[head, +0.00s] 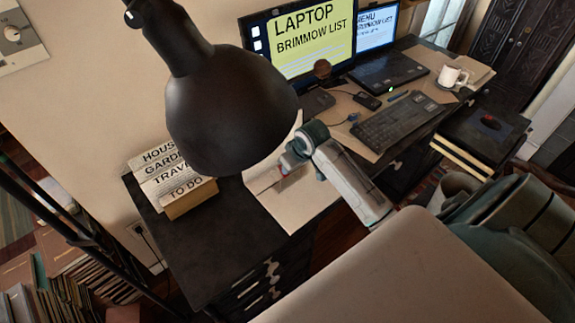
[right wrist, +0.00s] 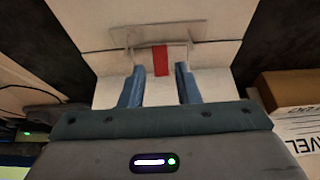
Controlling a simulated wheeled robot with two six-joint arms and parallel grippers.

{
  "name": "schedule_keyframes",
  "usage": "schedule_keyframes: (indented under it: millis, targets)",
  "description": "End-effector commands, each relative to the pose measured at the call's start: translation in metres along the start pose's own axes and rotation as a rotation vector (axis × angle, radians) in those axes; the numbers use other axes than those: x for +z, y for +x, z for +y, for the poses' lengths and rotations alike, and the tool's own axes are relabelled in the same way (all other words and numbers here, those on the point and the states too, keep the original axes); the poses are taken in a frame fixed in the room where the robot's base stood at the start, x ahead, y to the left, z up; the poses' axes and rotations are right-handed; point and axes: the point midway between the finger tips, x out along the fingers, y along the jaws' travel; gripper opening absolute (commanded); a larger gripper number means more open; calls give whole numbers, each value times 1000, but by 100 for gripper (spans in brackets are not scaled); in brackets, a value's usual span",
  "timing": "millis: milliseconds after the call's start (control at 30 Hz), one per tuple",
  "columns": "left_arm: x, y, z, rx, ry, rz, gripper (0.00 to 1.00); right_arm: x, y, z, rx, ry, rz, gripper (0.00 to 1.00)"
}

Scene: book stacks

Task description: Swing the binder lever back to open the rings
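An open, pale binder (head: 300,205) lies flat on the dark desk, partly behind the lamp. In the right wrist view its pale inside (right wrist: 115,92) fills the middle. A thin grey metal outline, perhaps the ring mechanism (right wrist: 125,37), runs across it. A red strip (right wrist: 160,60), possibly on the lever, lies just ahead of and between my fingertips. My right gripper (right wrist: 161,72) is open with its two blue fingers apart, low over the binder. It also shows in the head view (head: 279,172). I cannot tell whether it touches the binder. My left gripper is not in view.
A black lamp (head: 225,105) hangs large in front of the binder's left side. A box of labelled cards (head: 172,180) stands left of it. A keyboard (head: 402,121), laptop (head: 388,70), monitor (head: 300,40) and white mug (head: 452,75) are behind to the right.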

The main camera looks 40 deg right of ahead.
Motion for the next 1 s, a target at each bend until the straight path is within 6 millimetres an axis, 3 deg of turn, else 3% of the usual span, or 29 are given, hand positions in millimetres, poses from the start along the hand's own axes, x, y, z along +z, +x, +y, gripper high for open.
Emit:
schedule_keyframes:
  millis: [300, 667, 700, 833, 1000]
  targets:
    - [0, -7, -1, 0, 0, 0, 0, 0, 46, 0, -1, 1, 0, 29]
    - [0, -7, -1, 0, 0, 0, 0, 0, 54, 0, 0, 0, 1, 29]
    - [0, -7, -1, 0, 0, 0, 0, 0, 54, 0, 0, 0, 1, 27]
    - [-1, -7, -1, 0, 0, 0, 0, 0, 54, 0, 0, 0, 1, 2]
    - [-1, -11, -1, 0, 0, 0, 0, -1, 52, 0, 0, 0, -6, 0]
